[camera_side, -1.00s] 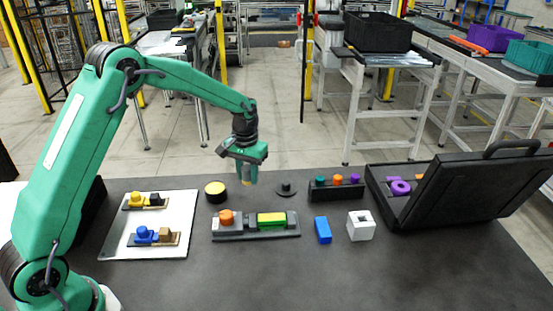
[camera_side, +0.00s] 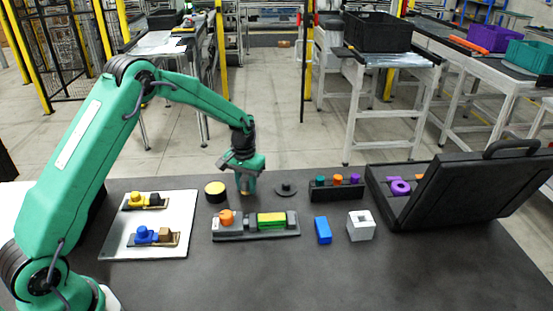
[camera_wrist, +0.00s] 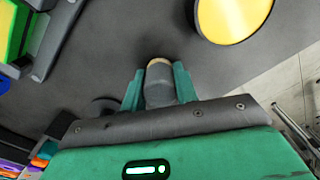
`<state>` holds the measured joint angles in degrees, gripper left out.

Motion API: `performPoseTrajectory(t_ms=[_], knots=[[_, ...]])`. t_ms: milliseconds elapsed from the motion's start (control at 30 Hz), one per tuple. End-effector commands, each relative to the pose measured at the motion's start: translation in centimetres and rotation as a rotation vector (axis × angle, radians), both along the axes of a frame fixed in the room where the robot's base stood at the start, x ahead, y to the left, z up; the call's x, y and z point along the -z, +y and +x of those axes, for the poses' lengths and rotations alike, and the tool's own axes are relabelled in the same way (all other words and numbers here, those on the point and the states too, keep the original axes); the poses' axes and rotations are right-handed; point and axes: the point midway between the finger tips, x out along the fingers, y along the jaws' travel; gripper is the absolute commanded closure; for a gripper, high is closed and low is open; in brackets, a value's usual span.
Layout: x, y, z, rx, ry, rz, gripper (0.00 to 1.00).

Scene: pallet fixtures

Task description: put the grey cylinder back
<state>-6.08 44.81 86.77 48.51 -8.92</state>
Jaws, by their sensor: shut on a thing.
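My gripper (camera_side: 246,187) is low over the dark table, behind the long fixture and between the yellow-topped black cylinder and the small black disc. In the wrist view my gripper (camera_wrist: 159,88) is shut on the grey cylinder (camera_wrist: 159,90), which has a tan end and sits between the green fingers. In the side view the fingers mostly hide it, and I cannot tell whether it touches the table. The long dark fixture (camera_side: 258,236) holds a light block with an orange knob (camera_side: 226,217) and a green-and-yellow block (camera_side: 271,219).
The yellow-topped black cylinder (camera_side: 216,191) stands left of my gripper, the black disc with a peg (camera_side: 286,189) right. A rack of coloured pegs (camera_side: 336,192), a blue block (camera_side: 323,230), a white holed cube (camera_side: 361,226) and an open black case (camera_side: 440,195) lie farther right. A white board (camera_side: 118,246) is left.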

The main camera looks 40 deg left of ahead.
Motion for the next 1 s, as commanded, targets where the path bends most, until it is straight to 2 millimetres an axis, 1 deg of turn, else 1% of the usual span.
performPoseTrajectory(t_ms=[333, 367, 433, 467, 800, 1000], knots=[[0.3, 0.0, 0.0, 0.0, 0.0, 0.0, 0.89], [0.2, 0.0, 0.0, 0.0, 0.0, 0.0, 0.65], [0.2, 0.0, 0.0, 0.0, 0.0, 0.0, 0.51], [0.2, 0.0, 0.0, 0.0, 0.0, 0.0, 0.49], [0.1, 0.0, 0.0, 0.0, 0.0, 0.0, 0.49], [-1.0, 0.0, 0.0, 0.0, -0.002, 0.001, 0.49]])
